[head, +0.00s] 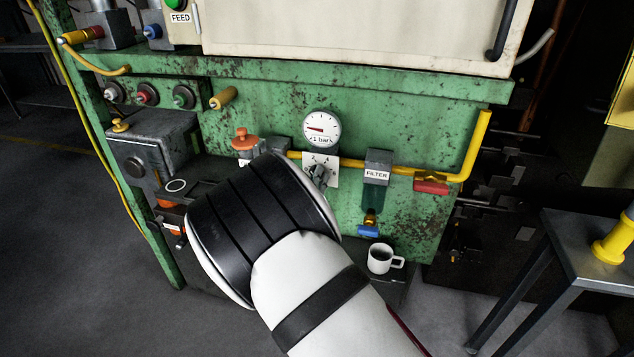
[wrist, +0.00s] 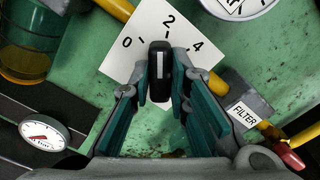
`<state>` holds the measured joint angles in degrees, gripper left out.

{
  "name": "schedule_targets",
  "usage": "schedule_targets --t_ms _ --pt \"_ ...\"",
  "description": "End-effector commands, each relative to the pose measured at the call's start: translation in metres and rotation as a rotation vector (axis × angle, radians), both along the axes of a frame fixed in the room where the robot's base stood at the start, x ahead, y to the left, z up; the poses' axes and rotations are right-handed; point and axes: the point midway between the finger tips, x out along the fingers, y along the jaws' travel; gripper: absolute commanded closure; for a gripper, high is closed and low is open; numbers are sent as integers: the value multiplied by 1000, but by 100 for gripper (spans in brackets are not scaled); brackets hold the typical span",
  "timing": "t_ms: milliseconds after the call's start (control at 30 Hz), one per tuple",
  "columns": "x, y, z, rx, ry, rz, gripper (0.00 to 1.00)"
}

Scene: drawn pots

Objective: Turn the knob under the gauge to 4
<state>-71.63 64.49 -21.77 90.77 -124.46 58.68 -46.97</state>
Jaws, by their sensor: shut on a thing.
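The knob (wrist: 159,62) is black with a white line on its end. It stands in front of a white scale plate (wrist: 118,62) marked 0, 2 and 4. The line points up the wrist picture, near the 2 and slightly to its 0 side. My gripper (wrist: 164,78) is shut on the knob, one finger on each side. In the head view my wrist hides most of the gripper, and the plate (head: 309,158) shows just past it. The gauge (head: 321,129) is above the plate, its red needle pointing left. It is cut off in the wrist view (wrist: 236,5).
A yellow pipe (head: 345,161) runs beside the plate to a filter (head: 376,165) on the right. An orange valve (head: 241,140) is on the left. A white mug (head: 380,258) stands below. A second gauge (wrist: 44,133) shows at the wrist view's left.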

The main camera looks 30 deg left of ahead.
Motion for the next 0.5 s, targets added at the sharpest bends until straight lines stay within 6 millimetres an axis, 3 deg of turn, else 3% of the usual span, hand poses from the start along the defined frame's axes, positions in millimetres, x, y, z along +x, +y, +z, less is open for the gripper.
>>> schedule_targets --t_ms 500 --pt "1 1 -2 478 115 1 100"
